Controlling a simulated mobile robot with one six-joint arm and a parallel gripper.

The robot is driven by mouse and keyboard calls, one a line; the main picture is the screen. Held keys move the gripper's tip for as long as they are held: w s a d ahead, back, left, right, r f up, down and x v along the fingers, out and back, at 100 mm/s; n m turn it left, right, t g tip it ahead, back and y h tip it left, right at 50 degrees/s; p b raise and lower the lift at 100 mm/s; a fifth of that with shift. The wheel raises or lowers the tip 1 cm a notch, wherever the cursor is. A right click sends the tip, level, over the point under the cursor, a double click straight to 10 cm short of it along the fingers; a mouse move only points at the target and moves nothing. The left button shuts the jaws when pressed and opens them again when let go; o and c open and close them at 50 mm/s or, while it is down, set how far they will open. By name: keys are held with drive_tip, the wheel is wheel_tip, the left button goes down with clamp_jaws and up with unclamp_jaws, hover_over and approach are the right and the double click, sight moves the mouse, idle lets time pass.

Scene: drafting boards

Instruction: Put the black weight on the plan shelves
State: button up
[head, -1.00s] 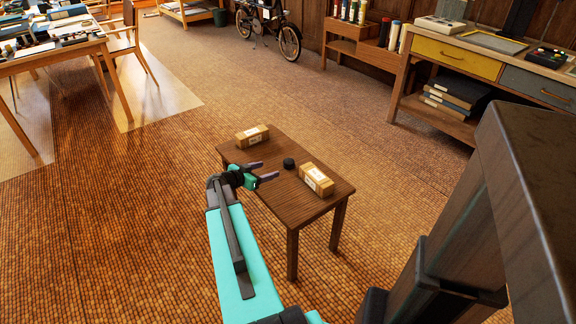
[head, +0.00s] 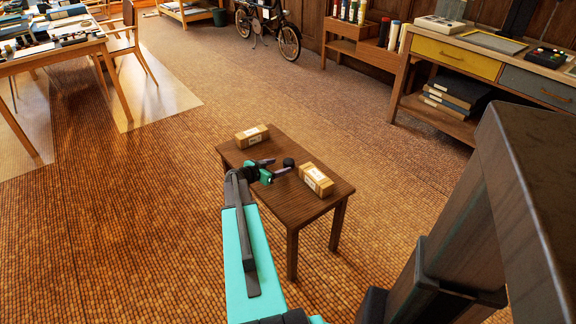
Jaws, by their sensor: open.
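The black weight (head: 289,162) is a small dark round thing on the small brown wooden table (head: 287,208), between two cardboard boxes. My gripper (head: 276,166) is over the table just left of the weight, its two fingers apart and pointing right toward it. The near finger's tip overlaps or lies close to the weight in the picture; I cannot tell if they touch. A wooden unit with open shelves (head: 440,124) at the upper right holds flat dark folders; I cannot tell if it is the plan shelves.
One cardboard box (head: 252,136) lies at the table's back left, another (head: 316,180) right of the weight. A bicycle (head: 268,28) stands at the back wall. A desk (head: 60,46) and chair (head: 128,44) are at the upper left. Open floor surrounds the small table.

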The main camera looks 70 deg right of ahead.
sight(287, 162)
drive_tip(key=shift+r+x, duration=0.15)
drive_tip(key=shift+x, duration=1.15)
drive_tip(key=shift+r+x, duration=0.15)
drive_tip(key=shift+x, duration=1.1)
drive_tip(key=shift+d, duration=0.15)
clamp_jaws()
drive_tip(key=shift+r, duration=0.2)
